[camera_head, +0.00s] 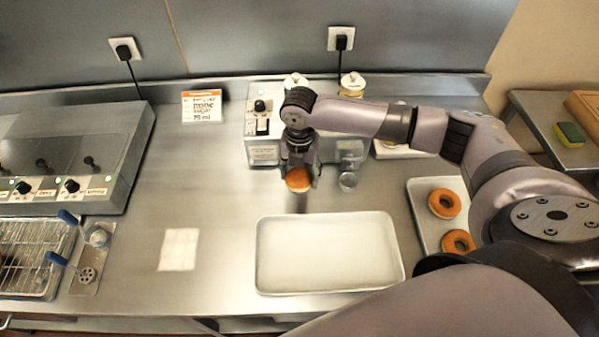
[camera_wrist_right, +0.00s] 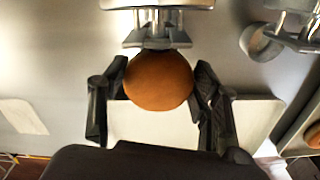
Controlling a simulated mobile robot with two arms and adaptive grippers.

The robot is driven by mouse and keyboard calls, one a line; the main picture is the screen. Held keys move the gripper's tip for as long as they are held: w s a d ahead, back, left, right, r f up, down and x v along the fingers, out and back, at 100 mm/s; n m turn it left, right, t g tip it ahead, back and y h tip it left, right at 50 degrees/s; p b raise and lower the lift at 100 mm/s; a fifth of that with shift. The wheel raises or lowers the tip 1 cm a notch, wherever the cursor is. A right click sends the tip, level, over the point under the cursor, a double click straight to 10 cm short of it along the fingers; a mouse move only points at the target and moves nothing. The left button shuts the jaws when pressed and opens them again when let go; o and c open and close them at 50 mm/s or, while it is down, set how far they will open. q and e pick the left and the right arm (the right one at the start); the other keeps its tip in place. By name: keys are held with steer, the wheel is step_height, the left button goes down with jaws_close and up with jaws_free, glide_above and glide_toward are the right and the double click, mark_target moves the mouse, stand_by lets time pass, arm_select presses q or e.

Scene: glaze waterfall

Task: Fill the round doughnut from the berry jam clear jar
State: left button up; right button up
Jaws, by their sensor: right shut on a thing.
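My right gripper (camera_head: 300,178) is shut on the round doughnut (camera_head: 299,180), a plain brown ball without a hole. In the right wrist view the doughnut (camera_wrist_right: 158,82) sits between the two black fingers (camera_wrist_right: 158,100), close against a metal outlet (camera_wrist_right: 158,38) of the filling machine; whether a nozzle is inside it is hidden. Two jars with pale lids stand at the machine's back, a left one (camera_head: 295,81) partly hidden by my arm and a right one (camera_head: 352,85). I cannot tell which holds berry jam. My left gripper is not in view.
An empty pale tray (camera_head: 328,285) lies in front of the machine (camera_head: 262,150). A tray with ring doughnuts (camera_head: 443,203) is at the right. A fryer (camera_head: 60,160) and wire rack (camera_head: 30,260) are at the left. The counter is clear near a white sheet (camera_head: 179,249).

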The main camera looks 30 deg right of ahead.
mark_target(300, 189)
steer(key=shift+s, duration=0.1)
stand_by(0.4)
steer(key=shift+s+a+r+p, duration=0.15)
steer(key=shift+s+a+p, duration=0.3)
steer(key=shift+s+p, duration=0.5)
steer(key=shift+s+a+p, duration=0.45)
steer(key=shift+s+p, duration=0.3)
steer(key=shift+s, duration=0.05)
steer(key=shift+s+a+r+p, duration=0.15)
steer(key=shift+s+r, duration=0.15)
steer(key=shift+r, duration=0.35)
steer(key=shift+s+a+r+p, duration=0.1)
steer(key=shift+s+r, duration=0.15)
steer(key=shift+r, duration=0.35)
steer(key=shift+s+a+r+p, duration=0.15)
steer(key=shift+s+r, duration=0.15)
steer(key=shift+r, duration=0.35)
